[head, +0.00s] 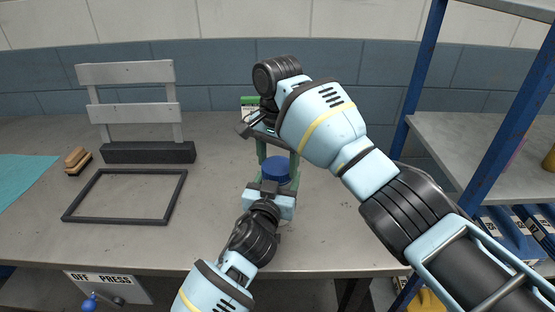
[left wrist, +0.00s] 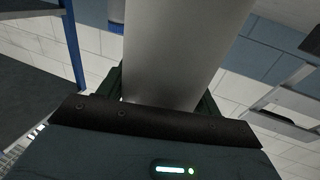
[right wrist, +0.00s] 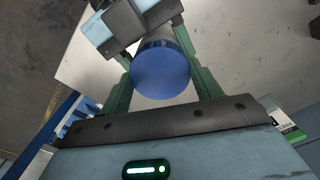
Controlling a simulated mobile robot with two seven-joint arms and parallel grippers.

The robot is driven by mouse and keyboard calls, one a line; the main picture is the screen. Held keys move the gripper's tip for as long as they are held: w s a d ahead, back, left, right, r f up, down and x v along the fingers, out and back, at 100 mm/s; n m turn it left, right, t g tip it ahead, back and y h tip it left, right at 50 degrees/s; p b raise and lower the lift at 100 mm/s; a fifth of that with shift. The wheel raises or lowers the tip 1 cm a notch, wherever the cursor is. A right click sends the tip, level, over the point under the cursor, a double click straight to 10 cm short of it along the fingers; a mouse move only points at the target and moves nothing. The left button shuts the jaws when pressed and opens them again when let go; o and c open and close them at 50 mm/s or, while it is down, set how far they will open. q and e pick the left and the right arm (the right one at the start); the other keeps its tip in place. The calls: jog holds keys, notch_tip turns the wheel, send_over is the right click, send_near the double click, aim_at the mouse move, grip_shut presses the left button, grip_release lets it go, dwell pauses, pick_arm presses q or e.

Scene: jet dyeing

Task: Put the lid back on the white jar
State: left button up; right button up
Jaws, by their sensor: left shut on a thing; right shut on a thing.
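The blue lid (head: 276,167) is between the green fingers of my right gripper (head: 278,160), which reaches down from above and is shut on it. The right wrist view shows the lid (right wrist: 160,72) from its top, with the pale jar body (right wrist: 152,42) directly behind it. I cannot tell whether lid and jar touch or a small gap is left. My left gripper (head: 269,194) is shut around the white jar, which fills the space between its fingers in the left wrist view (left wrist: 178,50). In the head view the jar is mostly hidden behind my left gripper.
A black rectangular frame (head: 69,213) lies on the grey table (head: 215,225), left of my grippers. Behind it stands a grey rack on a black base (head: 150,153). Small brown blocks (head: 76,158) and a teal cloth (head: 22,175) are farther left. Blue-post shelving (head: 500,125) stands at right.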

jog(key=m, duration=0.5)
jog(key=shift+a+m, duration=0.1)
jog(key=shift+m, duration=0.2)
jog(key=m, duration=0.9)
jog(key=shift+m, duration=0.4)
jog(key=m, duration=0.5)
jog(key=o, duration=0.9)
jog(key=shift+o, duration=0.2)
jog(key=shift+c, duration=0.3)
